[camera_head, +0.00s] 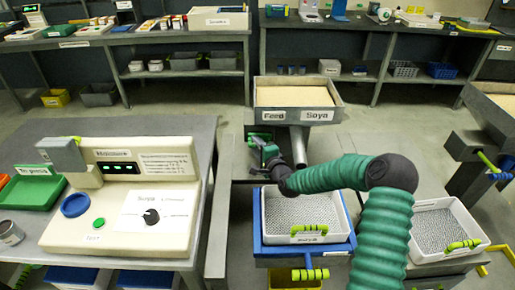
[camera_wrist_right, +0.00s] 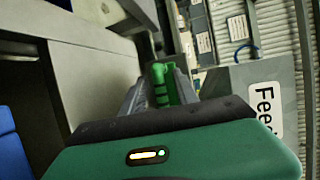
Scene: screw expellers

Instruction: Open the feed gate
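The feed hopper (camera_head: 297,115), labelled "Feed" and "Soya", stands at the centre of the head view, its top tray filled with pale material. A green gate handle (camera_head: 260,135) shows at its lower left. My right gripper (camera_head: 262,153) is at this handle, below and left of the "Feed" label. In the right wrist view, the ridged green handle (camera_wrist_right: 161,88) lies between the two grey fingers of my right gripper (camera_wrist_right: 163,82). Whether they press on it cannot be told. The "Feed" label (camera_wrist_right: 265,108) is to the right there. My left gripper is not in view.
A white crate (camera_head: 304,216) with a green handle stands below my arm on a blue stand. Another white crate (camera_head: 441,232) is at right. A control panel (camera_head: 125,195) with a "Soya" dial fills the left table. Shelved benches line the back.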

